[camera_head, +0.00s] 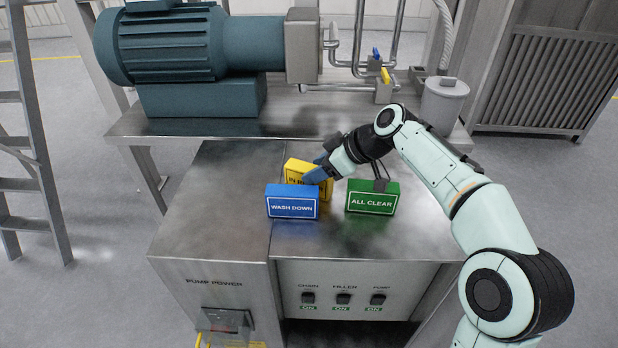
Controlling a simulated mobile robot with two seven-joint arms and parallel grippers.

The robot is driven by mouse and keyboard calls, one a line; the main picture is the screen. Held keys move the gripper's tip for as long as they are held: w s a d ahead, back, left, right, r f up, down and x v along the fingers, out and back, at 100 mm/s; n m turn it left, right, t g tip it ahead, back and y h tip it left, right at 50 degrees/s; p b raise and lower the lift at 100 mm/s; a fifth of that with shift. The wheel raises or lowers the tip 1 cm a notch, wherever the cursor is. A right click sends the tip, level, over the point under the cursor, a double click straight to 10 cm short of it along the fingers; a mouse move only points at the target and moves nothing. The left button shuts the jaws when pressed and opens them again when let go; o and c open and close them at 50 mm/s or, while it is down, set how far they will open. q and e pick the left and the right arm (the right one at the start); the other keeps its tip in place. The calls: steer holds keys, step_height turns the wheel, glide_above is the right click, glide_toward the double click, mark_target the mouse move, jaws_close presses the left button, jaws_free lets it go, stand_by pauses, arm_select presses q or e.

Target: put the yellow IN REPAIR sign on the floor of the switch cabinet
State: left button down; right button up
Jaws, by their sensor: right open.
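The yellow sign (296,168) stands on the steel top, behind the blue WASH DOWN sign (292,206). Its lettering is partly covered and I cannot read it fully. My right gripper (316,172) is open, with its blue fingers at the right part of the yellow sign. I cannot tell whether they touch it. The steel cabinet (368,274) has switches marked CHAIN, FILLER and PUMP on its front. A dark space shows below its front panel, and its floor is hidden. My left gripper is out of view.
A green ALL CLEAR sign (372,202) stands just right of my right gripper. A PUMP POWER box (212,300) is at the front left. A blue-green motor (175,50) and pipes stand behind. The left part of the steel top is clear.

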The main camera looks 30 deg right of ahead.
steer(key=shift+w+a+f, duration=0.15)
steer(key=shift+w+f, duration=0.05)
steer(key=c, duration=0.9)
steer(key=shift+o, duration=0.2)
steer(key=shift+r, duration=0.1)
